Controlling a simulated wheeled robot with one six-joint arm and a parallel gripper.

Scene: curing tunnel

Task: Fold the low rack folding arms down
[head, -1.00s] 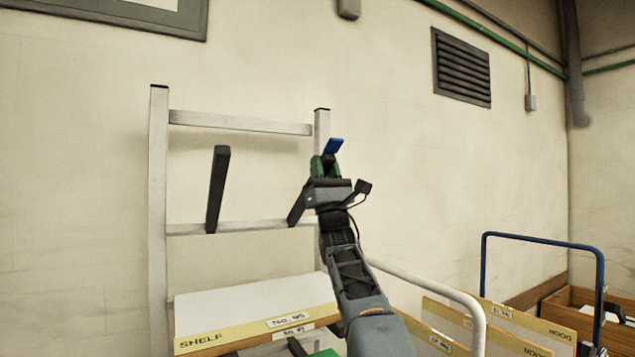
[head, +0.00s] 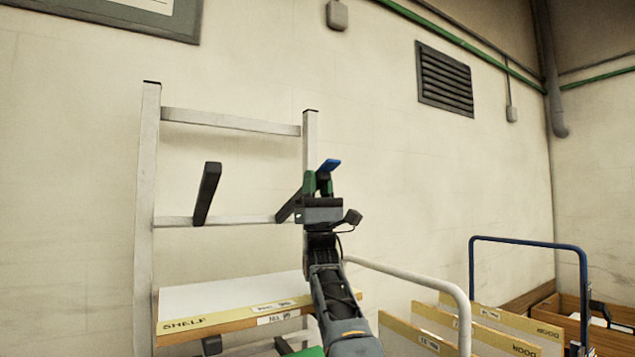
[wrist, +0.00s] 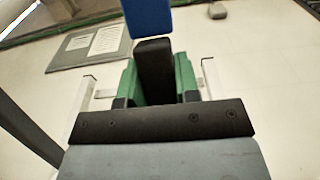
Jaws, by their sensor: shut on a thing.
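The pale rack (head: 148,190) stands against the wall with two dark folding arms at its lower crossbar. The left folding arm (head: 207,193) juts up and outward from the crossbar; a dark bar at the left edge of the wrist view (wrist: 28,125) seems to be it. The right folding arm (head: 288,208) slants up and outward into my gripper (head: 318,184). My gripper's green fingers are shut on it, and its dark end (wrist: 154,70) shows between them in the wrist view. A blue piece (head: 329,165) shows just beyond the fingers; I cannot tell what it is fixed to.
A shelf board (head: 232,305) with a yellow label strip sits below the arms. A white curved rail (head: 425,283) and yellow-edged panels (head: 490,315) stand at right, with a blue-framed cart (head: 530,241) beyond.

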